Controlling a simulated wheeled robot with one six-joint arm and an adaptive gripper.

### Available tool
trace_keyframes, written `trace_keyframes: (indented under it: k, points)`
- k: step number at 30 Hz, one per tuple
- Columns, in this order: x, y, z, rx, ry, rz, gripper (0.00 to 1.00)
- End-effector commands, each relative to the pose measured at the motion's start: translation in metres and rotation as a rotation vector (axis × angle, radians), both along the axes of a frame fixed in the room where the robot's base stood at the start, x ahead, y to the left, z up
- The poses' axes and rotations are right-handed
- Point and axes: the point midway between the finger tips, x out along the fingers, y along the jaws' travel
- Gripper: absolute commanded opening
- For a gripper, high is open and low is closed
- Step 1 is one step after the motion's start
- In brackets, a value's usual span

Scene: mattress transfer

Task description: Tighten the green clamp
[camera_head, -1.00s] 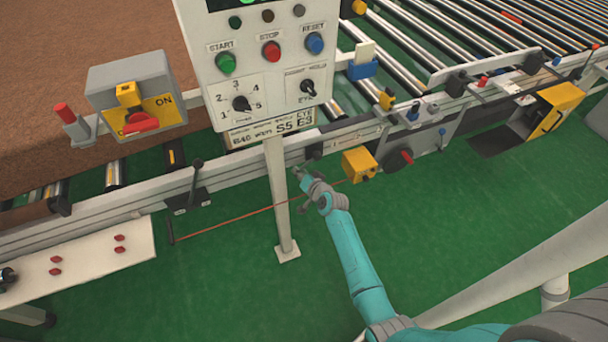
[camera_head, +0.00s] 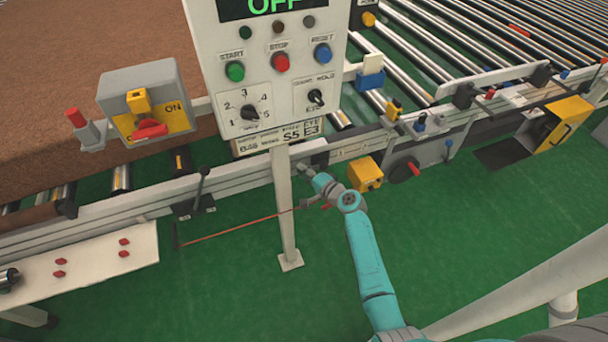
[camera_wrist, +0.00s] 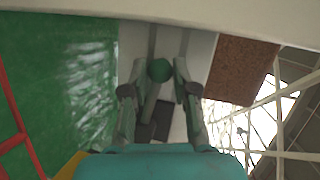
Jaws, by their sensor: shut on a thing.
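The green clamp shows in the wrist view as a round dark-green knob (camera_wrist: 159,70) between the fingertips. My gripper (camera_wrist: 158,84) is shut on this knob, one finger on each side. A grey bar lies below the knob, against a pale rail. In the head view my gripper (camera_head: 308,172) is at the conveyor's front rail (camera_head: 237,172), just right of the console post (camera_head: 283,200). The clamp cannot be made out there; my gripper and wrist cover that spot.
The console (camera_head: 270,70) reads OFF and stands close above my gripper. A yellow box (camera_head: 365,173) is just right of my wrist. A black-handled lever (camera_head: 199,188) and a thin red cord (camera_head: 240,226) are left. Green floor in front is mostly open.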

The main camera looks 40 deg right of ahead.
Motion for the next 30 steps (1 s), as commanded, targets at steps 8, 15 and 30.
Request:
trace_keyframes:
  k: [8,15,30]
  points:
    - [0.0001,-0.0015,0.0035,0.032,-0.011,-0.001,0.00]
    - [0.0002,-0.0017,0.0039,0.033,-0.012,-0.002,0.00]
    - [-0.0010,-0.0012,0.0030,0.032,-0.010,-0.001,0.53]
